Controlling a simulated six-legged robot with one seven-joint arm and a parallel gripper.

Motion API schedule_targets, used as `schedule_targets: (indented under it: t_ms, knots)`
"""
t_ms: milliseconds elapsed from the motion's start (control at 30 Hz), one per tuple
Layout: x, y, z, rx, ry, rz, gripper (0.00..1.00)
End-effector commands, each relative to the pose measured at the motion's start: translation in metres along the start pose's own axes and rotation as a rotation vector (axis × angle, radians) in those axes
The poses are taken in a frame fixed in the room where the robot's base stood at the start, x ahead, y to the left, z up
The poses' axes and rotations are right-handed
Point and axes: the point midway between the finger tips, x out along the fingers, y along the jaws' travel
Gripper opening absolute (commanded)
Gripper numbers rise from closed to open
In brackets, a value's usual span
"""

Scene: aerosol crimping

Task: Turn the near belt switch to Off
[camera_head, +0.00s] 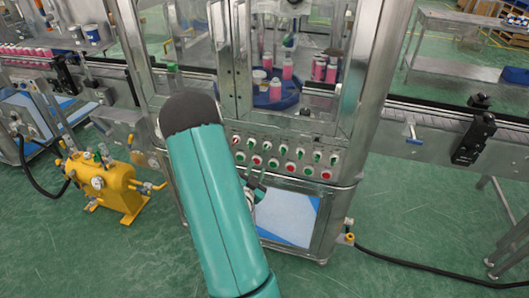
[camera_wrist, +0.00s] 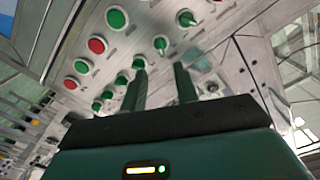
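The control panel (camera_head: 285,158) on the front of the crimping machine carries rows of green and red round buttons and green switch knobs. Its labels are too small to read, so I cannot tell which knob is the near belt switch. In the wrist view, my gripper (camera_wrist: 161,72) is open, with its two dark green fingers apart and pointing at the panel. A green switch knob (camera_wrist: 160,44) shows just beyond the fingertips, and another green knob (camera_wrist: 186,18) is up to the right. In the head view, my gripper (camera_head: 259,181) is below the panel's left part, partly hidden by my arm.
The machine's glass cabinet (camera_head: 300,60) holds pink bottles above the panel. Conveyors run left (camera_head: 35,58) and right (camera_head: 430,112). A yellow pump (camera_head: 108,184) stands on the floor at left. A black cable (camera_head: 430,275) lies at right.

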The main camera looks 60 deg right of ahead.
Motion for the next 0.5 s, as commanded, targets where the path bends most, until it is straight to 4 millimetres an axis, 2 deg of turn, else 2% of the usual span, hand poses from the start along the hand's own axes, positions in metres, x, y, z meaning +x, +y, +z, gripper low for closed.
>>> schedule_targets:
  t_ms: [300,500]
  knots:
    - [0.065,0.0,0.0,0.0,0.001,0.0,0.3]
    - [0.095,0.0,0.0,-0.001,0.0,0.0,0.3]
